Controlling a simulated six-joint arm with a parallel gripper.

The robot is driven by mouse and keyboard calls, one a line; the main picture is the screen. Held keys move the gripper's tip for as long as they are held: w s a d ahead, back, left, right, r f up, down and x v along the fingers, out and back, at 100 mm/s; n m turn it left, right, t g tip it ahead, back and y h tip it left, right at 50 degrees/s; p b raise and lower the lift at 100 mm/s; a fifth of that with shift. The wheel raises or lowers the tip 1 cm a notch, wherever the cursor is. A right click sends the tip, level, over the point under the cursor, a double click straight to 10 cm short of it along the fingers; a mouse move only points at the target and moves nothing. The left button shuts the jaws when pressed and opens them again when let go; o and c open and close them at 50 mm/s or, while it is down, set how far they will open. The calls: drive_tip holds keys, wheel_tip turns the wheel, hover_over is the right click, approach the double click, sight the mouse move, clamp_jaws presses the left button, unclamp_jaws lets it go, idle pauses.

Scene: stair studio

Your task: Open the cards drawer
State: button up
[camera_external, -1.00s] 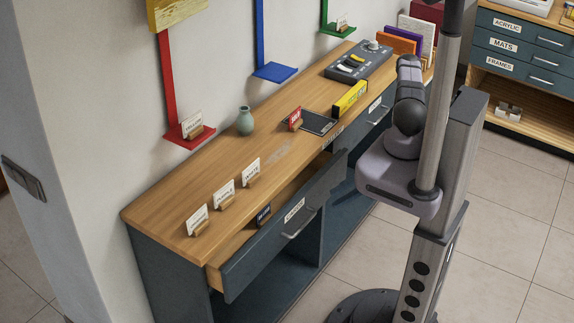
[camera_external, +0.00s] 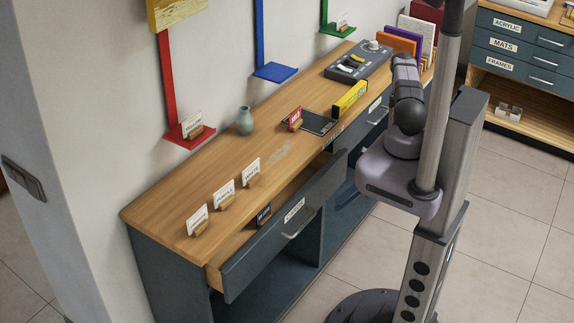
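The drawer (camera_external: 262,250) at the left end of the long wood-topped counter stands pulled out. Its dark front has a white label (camera_external: 294,210), too small to read surely, and a metal handle (camera_external: 299,229). A small dark card (camera_external: 264,214) stands inside it. A second drawer (camera_external: 371,118), farther along the counter, looks shut; my arm hides part of its front. My gripper is not visible; only my arm's links and column show, right of the open drawer. Nothing of mine is seen touching the open drawer's handle.
White cards (camera_external: 224,194) in wooden holders, a green vase (camera_external: 245,121), a red card (camera_external: 295,118), a black tablet (camera_external: 319,122), a yellow box (camera_external: 350,98) and a control panel (camera_external: 360,61) stand on the counter. Another cabinet (camera_external: 520,45) is at the back right. Tiled floor is open at right.

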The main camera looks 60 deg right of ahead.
wheel_tip(320, 180, down, 4)
drive_tip(key=s+d+n+g+h, duration=0.1)
drive_tip(key=s+n+g, duration=0.3)
drive_tip(key=n, duration=1.4)
drive_tip(key=n+t+y+b, duration=0.1)
drive_tip(key=n+t+b, duration=0.5)
drive_tip(key=n, duration=0.5)
approach(305, 223)
drive_tip(key=w+a+f, duration=0.1)
drive_tip(key=a, duration=0.1)
drive_tip(key=shift+w+d+f, duration=0.1)
drive_tip(key=shift+w, duration=0.1)
drive_tip(key=shift+b+x, duration=0.4)
drive_tip(key=shift+x, duration=3.15)
